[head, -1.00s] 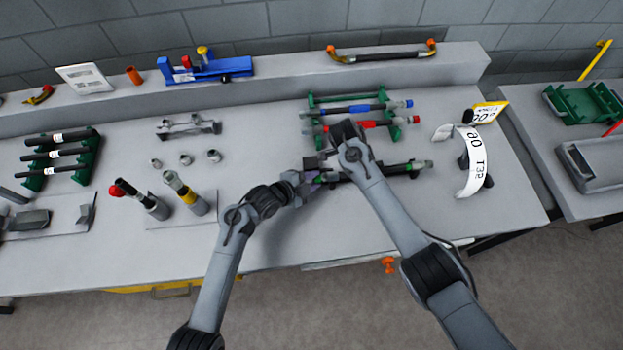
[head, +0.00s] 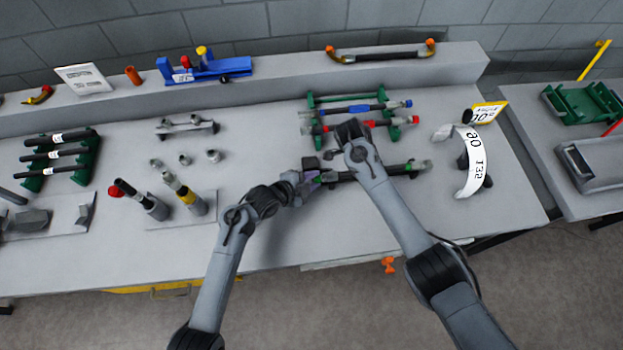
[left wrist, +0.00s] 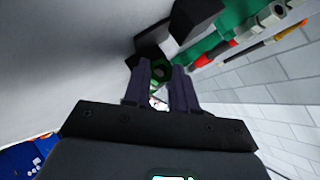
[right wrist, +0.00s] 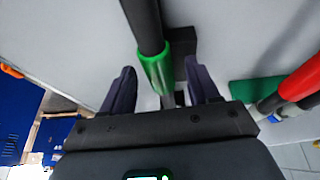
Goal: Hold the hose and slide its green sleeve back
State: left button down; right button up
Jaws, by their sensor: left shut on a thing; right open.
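The black hose (head: 398,169) lies across the table's right half, with a pale fitting at its right end. Its green sleeve (right wrist: 157,72) shows in the right wrist view, on the hose beside a grey metal end piece. My left gripper (head: 312,181) is shut on the hose, with green close to its fingertips; its fingers (left wrist: 160,85) hide most of the gripped part. My right gripper (right wrist: 163,88) is open, one finger on each side of the sleeve, with gaps visible. In the head view my right arm hides the middle of the hose.
A green rack (head: 312,101) behind the hose holds a blue-sleeved hose (head: 360,109) and a red-sleeved hose (head: 350,126). A white curved gauge (head: 473,165) stands to the right. Two upright hoses in holders (head: 157,207) stand to the left. The table front is clear.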

jog(key=shift+a+r, duration=0.1)
jog(key=v, duration=1.1)
jog(key=shift+r, duration=0.4)
pick_arm(q)
jog(key=c, duration=0.8)
grip_release()
jog(key=shift+a, duration=0.1)
